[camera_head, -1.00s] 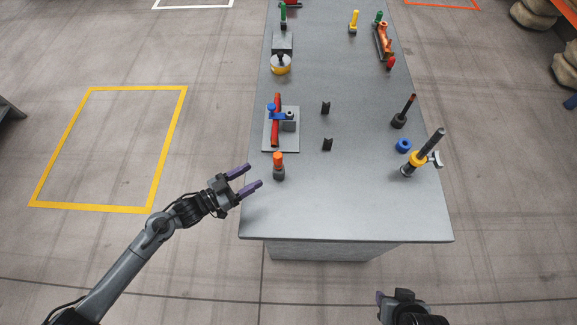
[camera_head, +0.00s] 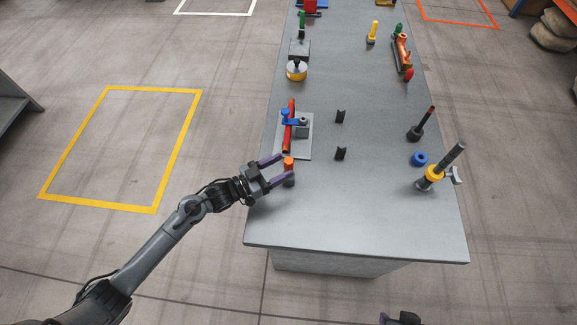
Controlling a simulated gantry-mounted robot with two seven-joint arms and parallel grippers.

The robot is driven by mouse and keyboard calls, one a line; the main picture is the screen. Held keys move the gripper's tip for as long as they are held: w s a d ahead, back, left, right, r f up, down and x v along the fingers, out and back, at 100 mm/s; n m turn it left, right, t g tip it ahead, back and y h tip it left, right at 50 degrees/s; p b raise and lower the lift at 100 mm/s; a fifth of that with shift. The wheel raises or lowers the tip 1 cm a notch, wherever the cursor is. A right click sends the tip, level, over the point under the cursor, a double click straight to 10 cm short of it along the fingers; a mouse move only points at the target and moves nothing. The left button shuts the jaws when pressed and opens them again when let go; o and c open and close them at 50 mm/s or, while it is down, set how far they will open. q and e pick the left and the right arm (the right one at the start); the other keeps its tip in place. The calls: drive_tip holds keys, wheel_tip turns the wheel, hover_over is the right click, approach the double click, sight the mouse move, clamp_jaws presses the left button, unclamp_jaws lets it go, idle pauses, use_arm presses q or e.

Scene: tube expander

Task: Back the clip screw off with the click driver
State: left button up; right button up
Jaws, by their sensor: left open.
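An orange-topped tool, probably the click driver (camera_head: 288,162), stands upright in a dark holder near the table's left edge. My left gripper (camera_head: 282,169) is open at it, one purple finger on the far side and one on the near side. I cannot tell whether they touch it. Just beyond, a grey plate (camera_head: 304,152) carries a red tube (camera_head: 290,125) with a blue clip (camera_head: 288,116) and a small dark block. The clip screw is too small to make out. My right gripper (camera_head: 399,319) barely shows at the bottom edge; its fingers are mostly cut off.
Two small black supports (camera_head: 340,154) stand mid-table. On the right are a blue ring (camera_head: 419,159), a dark tool with a yellow collar (camera_head: 434,173) and a red-tipped rod in a base (camera_head: 423,123). The table's front (camera_head: 350,225) is clear.

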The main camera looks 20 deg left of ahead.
sight(289, 160)
use_arm(q)
drive_tip(key=shift+x, duration=1.8)
drive_tip(key=shift+c, duration=0.2)
drive_tip(key=c, duration=1)
drive_tip(key=shift+r, duration=0.15)
drive_tip(key=shift+r, duration=0.45)
wheel_tip(289, 160, up, 3)
drive_tip(key=shift+r, duration=0.1)
drive_tip(key=s+d+r, duration=0.3)
drive_tip(key=d+r, duration=0.3)
drive_tip(key=d, duration=0.5)
drive_tip(key=shift+s+r+p, duration=0.2)
drive_tip(key=shift+r+p, duration=0.1)
drive_tip(key=shift+r, duration=0.05)
